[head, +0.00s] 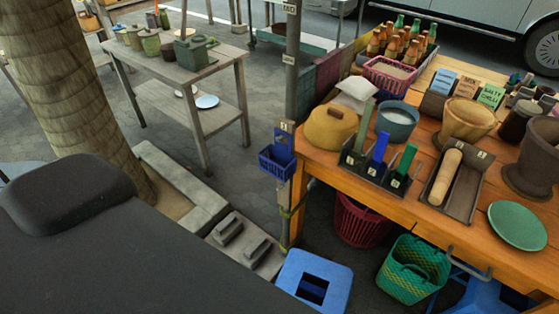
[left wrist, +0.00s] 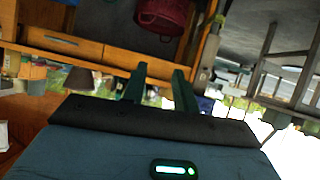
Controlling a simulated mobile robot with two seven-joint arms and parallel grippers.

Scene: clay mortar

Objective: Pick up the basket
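Several baskets are in the head view. A green woven basket (head: 412,268) stands on the ground in front of the wooden table. A magenta basket (head: 362,220) is under the table, partly hidden by its edge. A pink basket (head: 390,75) holding pale contents sits on the table. A small blue basket (head: 278,160) hangs on a post. In the left wrist view, which appears upside down, a dark pink basket (left wrist: 163,15) is at the top, apart from my left gripper (left wrist: 159,69). That gripper's fingers are apart with nothing between them. My right gripper is not in view.
The orange wooden table (head: 470,232) carries a mortar (head: 465,122), a rolling pin tray, a green plate (head: 517,225) and bottles. A blue stool (head: 315,284) stands left of the green basket. Concrete curbs and a tree trunk (head: 75,90) are at left.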

